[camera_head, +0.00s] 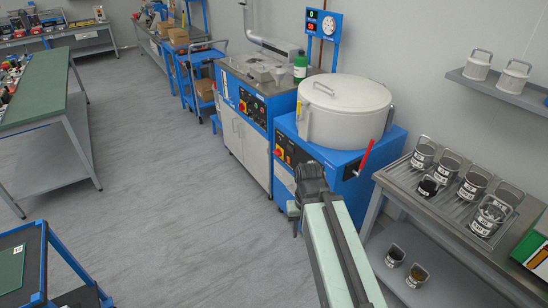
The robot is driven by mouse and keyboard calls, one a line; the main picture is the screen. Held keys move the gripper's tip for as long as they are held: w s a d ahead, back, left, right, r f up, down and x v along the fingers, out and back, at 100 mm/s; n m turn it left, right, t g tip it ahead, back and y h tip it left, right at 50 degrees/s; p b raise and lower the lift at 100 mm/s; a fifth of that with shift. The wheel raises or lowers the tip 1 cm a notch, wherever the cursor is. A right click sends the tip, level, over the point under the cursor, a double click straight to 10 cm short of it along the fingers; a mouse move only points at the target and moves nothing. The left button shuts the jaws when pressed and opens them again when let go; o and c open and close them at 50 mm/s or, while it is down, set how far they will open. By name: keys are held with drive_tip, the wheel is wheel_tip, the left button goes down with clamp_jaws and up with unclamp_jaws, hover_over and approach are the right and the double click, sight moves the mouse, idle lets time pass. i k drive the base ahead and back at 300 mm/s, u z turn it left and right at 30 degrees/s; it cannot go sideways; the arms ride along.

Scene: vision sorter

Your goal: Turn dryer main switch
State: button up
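A blue machine (345,160) with a large round white lidded drum (345,105) stands right of centre; it looks like the dryer, though I read no label naming it. Its dark front panel carries a red-and-yellow switch (279,152) at the left, with small buttons beside it. I cannot make out the switch position. My gripper (293,212) is in front of this machine, below the panel and apart from the switch in the picture. My own wrist partly hides the machine's lower front. The fingertips are small and partly hidden, so their opening is unclear.
A second blue machine (252,128) to the left has a similar red-and-yellow switch (242,106). A red lever (364,158) sticks up at the drum machine's right. The grey floor (170,200) at left is clear.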

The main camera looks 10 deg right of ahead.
sight(277, 152)
drive_tip(key=u, duration=0.15)
drive_tip(key=i, duration=1.05)
drive_tip(key=u, duration=0.75)
drive_tip(key=i, duration=0.75)
drive_tip(key=u, duration=0.5)
drive_tip(key=k, duration=0.75)
drive_tip(key=u, duration=0.2)
drive_tip(key=i, duration=0.75)
drive_tip(key=z, duration=0.1)
